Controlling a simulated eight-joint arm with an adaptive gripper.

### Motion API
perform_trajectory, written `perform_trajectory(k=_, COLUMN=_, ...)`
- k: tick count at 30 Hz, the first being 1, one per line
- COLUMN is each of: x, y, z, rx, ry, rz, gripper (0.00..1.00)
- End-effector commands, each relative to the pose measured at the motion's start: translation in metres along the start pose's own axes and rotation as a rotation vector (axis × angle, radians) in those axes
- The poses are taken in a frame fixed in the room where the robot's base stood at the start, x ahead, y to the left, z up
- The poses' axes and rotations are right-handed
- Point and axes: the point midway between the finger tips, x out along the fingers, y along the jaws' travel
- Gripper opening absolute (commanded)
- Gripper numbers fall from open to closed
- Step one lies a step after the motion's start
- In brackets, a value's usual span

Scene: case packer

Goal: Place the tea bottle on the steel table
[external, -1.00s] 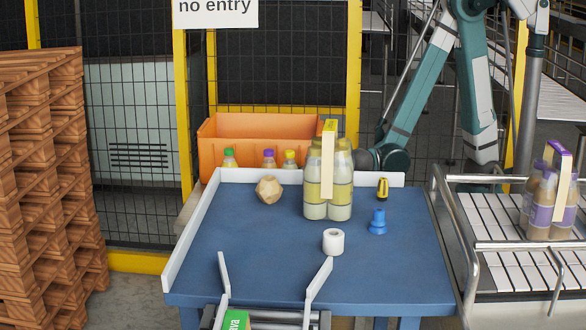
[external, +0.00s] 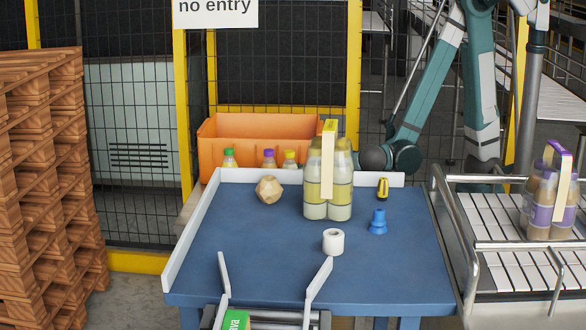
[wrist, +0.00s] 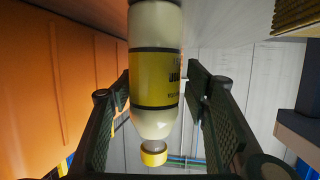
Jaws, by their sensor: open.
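A bottle with a yellow label and yellow cap (wrist: 153,154) stands between the fingers of my gripper (wrist: 158,78) in the wrist view, appearing cap-down there. The fingers are open, one each side, with a gap visible at least on the right. The label text is unreadable, so I cannot confirm it is the tea. In the external view three bottles with green (external: 229,153), purple (external: 268,154) and yellow caps (external: 290,156) show behind the blue table (external: 260,235), lower parts hidden. My gripper is hidden there. I cannot tell which surface is the steel table.
An orange crate (external: 225,145) stands behind the bottles; an orange wall is close on the left in the wrist view. The blue table holds a bottle pack (external: 314,195), a wooden polyhedron (external: 269,190), a white roll (external: 333,241) and a blue part (external: 377,222). A conveyor (external: 490,215) is right.

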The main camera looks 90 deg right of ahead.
Motion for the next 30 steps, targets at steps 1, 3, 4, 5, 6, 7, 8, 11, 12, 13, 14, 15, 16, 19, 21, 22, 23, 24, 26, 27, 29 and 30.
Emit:
perform_trajectory(k=1, x=-0.009, y=-0.001, z=-0.001, rx=-0.001, ry=0.000, rz=-0.003, gripper=0.47)
perform_trajectory(k=3, x=-0.019, y=-0.001, z=-0.001, rx=0.000, ry=0.000, rz=-0.002, gripper=0.47)
perform_trajectory(k=4, x=-0.024, y=0.000, z=-0.001, rx=0.000, ry=0.000, rz=-0.002, gripper=0.47)
perform_trajectory(k=5, x=-0.028, y=-0.001, z=-0.001, rx=-0.001, ry=0.000, rz=-0.002, gripper=0.47)
perform_trajectory(k=6, x=-0.034, y=-0.001, z=-0.001, rx=-0.001, ry=0.000, rz=-0.003, gripper=0.47)
perform_trajectory(k=7, x=-0.039, y=-0.001, z=-0.001, rx=-0.001, ry=0.000, rz=-0.003, gripper=0.47)
perform_trajectory(k=8, x=-0.043, y=-0.001, z=-0.001, rx=-0.001, ry=0.000, rz=-0.002, gripper=0.47)
perform_trajectory(k=11, x=-0.056, y=-0.001, z=-0.001, rx=-0.001, ry=0.000, rz=-0.002, gripper=0.47)
perform_trajectory(k=12, x=-0.060, y=-0.001, z=-0.001, rx=-0.001, ry=0.000, rz=-0.003, gripper=0.47)
perform_trajectory(k=13, x=-0.063, y=-0.001, z=-0.001, rx=-0.001, ry=0.000, rz=-0.002, gripper=0.47)
perform_trajectory(k=14, x=-0.065, y=-0.001, z=-0.001, rx=-0.001, ry=0.000, rz=-0.002, gripper=0.47)
perform_trajectory(k=15, x=-0.069, y=-0.001, z=-0.001, rx=0.000, ry=0.000, rz=-0.001, gripper=0.47)
perform_trajectory(k=16, x=-0.071, y=-0.001, z=0.000, rx=0.000, ry=0.000, rz=-0.001, gripper=0.47)
perform_trajectory(k=19, x=-0.076, y=0.000, z=0.000, rx=0.000, ry=0.000, rz=-0.001, gripper=0.47)
perform_trajectory(k=21, x=-0.079, y=0.000, z=0.000, rx=0.000, ry=0.000, rz=-0.001, gripper=0.47)
perform_trajectory(k=22, x=-0.080, y=0.000, z=0.000, rx=0.000, ry=0.000, rz=-0.001, gripper=0.47)
perform_trajectory(k=23, x=-0.080, y=0.000, z=0.000, rx=0.000, ry=0.000, rz=-0.001, gripper=0.47)
perform_trajectory(k=24, x=-0.080, y=0.000, z=0.000, rx=0.000, ry=0.000, rz=-0.001, gripper=0.47)
perform_trajectory(k=26, x=-0.081, y=0.000, z=0.000, rx=0.000, ry=0.000, rz=0.000, gripper=0.47)
perform_trajectory(k=27, x=-0.081, y=0.000, z=0.000, rx=0.000, ry=0.000, rz=0.000, gripper=0.47)
perform_trajectory(k=29, x=-0.081, y=0.000, z=0.000, rx=0.000, ry=0.000, rz=0.000, gripper=0.47)
perform_trajectory(k=30, x=-0.081, y=0.000, z=0.000, rx=0.000, ry=0.000, rz=0.000, gripper=0.47)
